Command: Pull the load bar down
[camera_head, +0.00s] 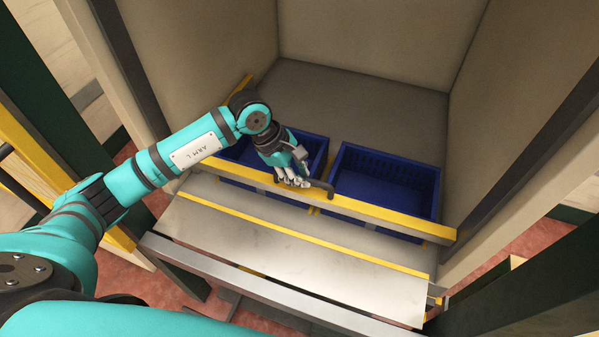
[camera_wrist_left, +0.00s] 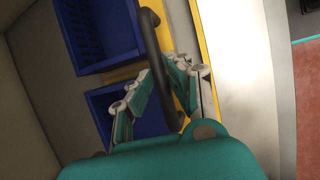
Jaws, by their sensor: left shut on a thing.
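The load bar (camera_head: 385,216) is a yellow bar running across the front of two blue crates in the head view. A dark curved handle (camera_head: 327,187) stands out from its middle. My left gripper (camera_head: 297,179) is at this handle, shut on it. The finger contact is partly hidden. My right gripper is not in view.
The left blue crate (camera_head: 312,140) and right blue crate (camera_head: 437,190) sit in a beige-walled bay. A pale metal shelf (camera_head: 300,255) with a yellow edge lies in front. Dark posts stand at both sides. The crates look empty where visible.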

